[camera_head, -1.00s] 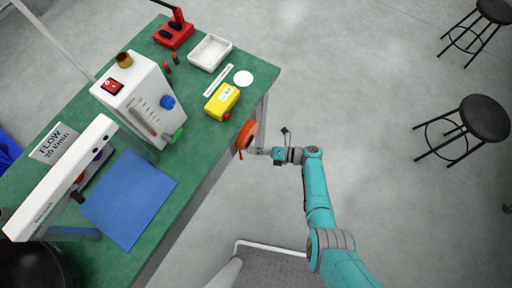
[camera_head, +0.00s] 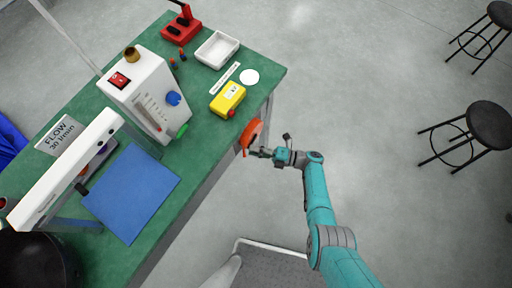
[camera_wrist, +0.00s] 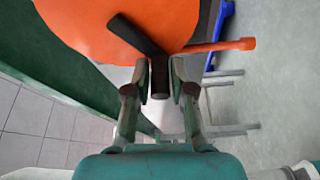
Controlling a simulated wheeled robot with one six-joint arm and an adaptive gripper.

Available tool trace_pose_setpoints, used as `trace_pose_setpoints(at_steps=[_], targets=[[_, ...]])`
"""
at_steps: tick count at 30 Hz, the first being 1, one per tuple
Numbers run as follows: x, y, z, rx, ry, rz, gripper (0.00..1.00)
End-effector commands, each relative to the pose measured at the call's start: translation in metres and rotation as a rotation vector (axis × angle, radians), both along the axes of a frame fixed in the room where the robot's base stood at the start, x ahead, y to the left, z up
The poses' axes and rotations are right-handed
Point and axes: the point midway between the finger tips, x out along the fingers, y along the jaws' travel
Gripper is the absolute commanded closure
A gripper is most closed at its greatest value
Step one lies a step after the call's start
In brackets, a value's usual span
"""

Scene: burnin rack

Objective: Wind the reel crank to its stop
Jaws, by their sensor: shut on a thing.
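The orange reel (camera_head: 252,132) is at the right edge of the green bench in the head view. In the wrist view the reel (camera_wrist: 105,22) fills the top left. A dark crank arm (camera_wrist: 138,36) crosses its face and ends in a dark handle (camera_wrist: 160,76). My gripper (camera_wrist: 160,88) is shut on this handle, with one finger on each side. In the head view my gripper (camera_head: 262,153) is at the reel's lower right. A thin orange bar (camera_wrist: 222,46) sticks out to the right behind the handle.
The green bench (camera_head: 190,180) holds a yellow box (camera_head: 228,98), a white flow unit (camera_head: 142,92), a blue mat (camera_head: 130,195) and a white tray (camera_head: 217,49). Black stools (camera_head: 488,124) stand at the right.

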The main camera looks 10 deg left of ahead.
Motion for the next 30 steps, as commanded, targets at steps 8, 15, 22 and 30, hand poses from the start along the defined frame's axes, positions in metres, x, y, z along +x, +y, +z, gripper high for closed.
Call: trace_pose_setpoints(at_steps=[8,15,22,30], targets=[[0.004,0.001,0.002,0.0,-0.005,-0.004,0.72],[0.002,0.0,0.001,0.0,-0.003,-0.002,0.57],[0.002,-0.005,0.0,-0.001,-0.003,-0.002,0.57],[0.005,-0.05,-0.002,-0.001,-0.003,-0.007,0.57]])
